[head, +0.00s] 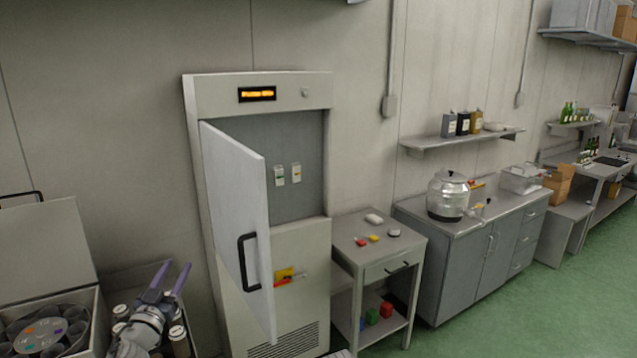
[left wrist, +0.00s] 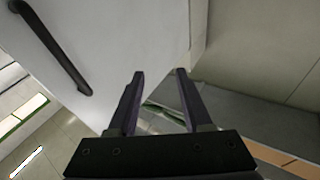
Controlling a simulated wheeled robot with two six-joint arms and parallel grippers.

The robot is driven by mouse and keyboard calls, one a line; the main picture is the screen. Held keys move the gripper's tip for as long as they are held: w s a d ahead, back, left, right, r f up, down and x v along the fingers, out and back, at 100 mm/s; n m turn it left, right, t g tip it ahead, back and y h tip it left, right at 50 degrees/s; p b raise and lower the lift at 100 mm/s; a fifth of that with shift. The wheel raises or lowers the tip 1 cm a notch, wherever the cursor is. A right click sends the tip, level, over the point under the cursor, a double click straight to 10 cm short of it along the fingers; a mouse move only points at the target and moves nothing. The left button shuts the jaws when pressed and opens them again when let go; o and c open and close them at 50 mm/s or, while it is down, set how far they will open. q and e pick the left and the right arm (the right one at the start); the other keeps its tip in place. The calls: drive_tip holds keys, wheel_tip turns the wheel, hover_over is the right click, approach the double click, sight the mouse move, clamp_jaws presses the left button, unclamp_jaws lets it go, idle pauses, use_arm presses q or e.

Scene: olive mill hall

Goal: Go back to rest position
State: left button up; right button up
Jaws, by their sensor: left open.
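My left gripper (head: 168,279) is low at the left of the head view, with its two purple fingers spread apart and nothing between them. In the left wrist view its fingers (left wrist: 158,88) also stand apart and empty. A tall cabinet (head: 262,94) stands in front of me. Its white door (head: 232,190) hangs open, with a black handle (head: 246,262). The gripper is left of the door in the head view. The door (left wrist: 130,40) and its handle (left wrist: 52,48) also fill the upper left of the left wrist view. My right gripper is not in view.
An open case (head: 45,250) with round containers is at the lower left, beside my left arm. A small side table (head: 372,232) with small items stands right of the cabinet. A grey counter (head: 490,225) holds a steel vessel (head: 447,192). Green floor (head: 540,310) is clear at the lower right.

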use_arm(q)
drive_tip(key=s+d+f+n+g+y+b, duration=0.1)
drive_tip(key=d+f+n+g+y+b, duration=0.15)
drive_tip(key=d+f+g, duration=0.65)
drive_tip(key=s+d+f+n+g+y+b, duration=0.1)
drive_tip(key=s+d+f+g+y+b, duration=0.15)
drive_tip(key=f, duration=1.25)
drive_tip(key=s+d+f+m+g+h+b, duration=0.1)
drive_tip(key=s+d+f+g, duration=0.3)
drive_tip(key=s+d, duration=0.4)
drive_tip(key=s+d+f+m+g+h+b, duration=0.1)
drive_tip(key=s+d+f+m+g, duration=0.3)
drive_tip(key=s+d+f, duration=0.3)
drive_tip(key=s+d+g, duration=0.1)
drive_tip(key=s, duration=0.3)
drive_tip(key=shift+d, duration=0.35)
